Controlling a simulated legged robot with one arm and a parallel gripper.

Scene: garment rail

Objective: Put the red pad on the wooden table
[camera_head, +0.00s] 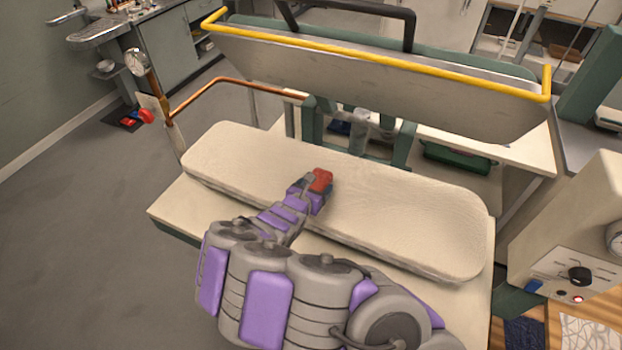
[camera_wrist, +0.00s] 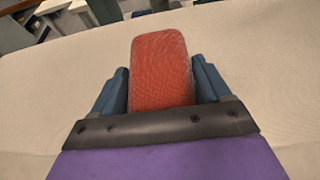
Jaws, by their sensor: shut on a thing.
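The red pad (camera_wrist: 161,70) sits between the two blue fingers of my gripper (camera_wrist: 161,92) in the wrist view. My gripper (camera_head: 314,186) is shut on it, and the pad's red end (camera_head: 321,180) shows at its tip in the head view. The gripper and pad are over the cream padded board of the press (camera_head: 400,208); whether the pad touches the board I cannot tell. A strip of wooden surface (camera_head: 590,335), perhaps the wooden table, shows at the lower right corner of the head view.
The raised press head with a yellow rail (camera_head: 380,69) hangs beyond the board. A beige control box (camera_head: 575,245) with a knob stands at the right. A copper pipe (camera_head: 235,84) rises at the left. Patterned cloths (camera_head: 588,334) lie on the wood. Open floor (camera_head: 80,240) is at the left.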

